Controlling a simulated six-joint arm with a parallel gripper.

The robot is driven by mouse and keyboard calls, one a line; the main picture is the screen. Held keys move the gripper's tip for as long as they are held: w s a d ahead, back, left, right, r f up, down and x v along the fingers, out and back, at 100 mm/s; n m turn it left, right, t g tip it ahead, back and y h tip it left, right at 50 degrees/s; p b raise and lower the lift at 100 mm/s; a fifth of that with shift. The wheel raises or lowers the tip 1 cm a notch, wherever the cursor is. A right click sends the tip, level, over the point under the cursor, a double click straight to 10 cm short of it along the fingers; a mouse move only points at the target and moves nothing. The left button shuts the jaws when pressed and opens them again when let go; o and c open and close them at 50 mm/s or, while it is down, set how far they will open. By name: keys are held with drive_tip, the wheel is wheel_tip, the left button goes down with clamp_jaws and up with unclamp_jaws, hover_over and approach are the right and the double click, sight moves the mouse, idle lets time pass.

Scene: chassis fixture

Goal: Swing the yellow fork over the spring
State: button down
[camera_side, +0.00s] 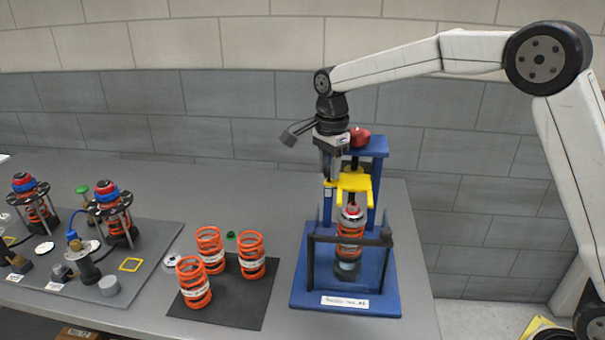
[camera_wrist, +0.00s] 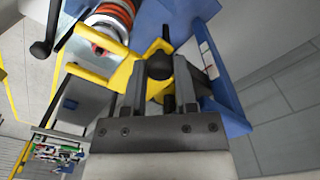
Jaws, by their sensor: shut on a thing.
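The yellow fork (camera_side: 354,184) is mounted on the blue press fixture (camera_side: 300,282) and reaches out above the spring (camera_side: 349,231). The spring is red-orange and stands upright in the fixture behind a dark frame, with a silver and red cap on top. In the wrist view the fork (camera_wrist: 119,74) lies beside the spring (camera_wrist: 117,14) and its pale collar. My gripper (camera_side: 328,174) is at the left side of the fork. In the wrist view my gripper (camera_wrist: 160,72) is shut on a dark round knob at the fork. The exact contact is partly hidden by the fingers.
Several loose orange springs (camera_side: 250,256) stand on a black mat (camera_side: 240,308) left of the fixture. A grey board (camera_side: 140,290) with assembled struts lies at the far left. A dark guard frame (camera_side: 312,262) stands in front of the spring. Table at the back left is clear.

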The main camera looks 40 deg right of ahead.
drive_tip(key=shift+w+r, duration=0.1)
drive_tip(key=shift+w, duration=0.1)
idle(0.3)
drive_tip(key=shift+c, duration=2)
unclamp_jaws()
drive_tip(key=shift+r, duration=3.9)
drive_tip(key=shift+s, duration=0.1)
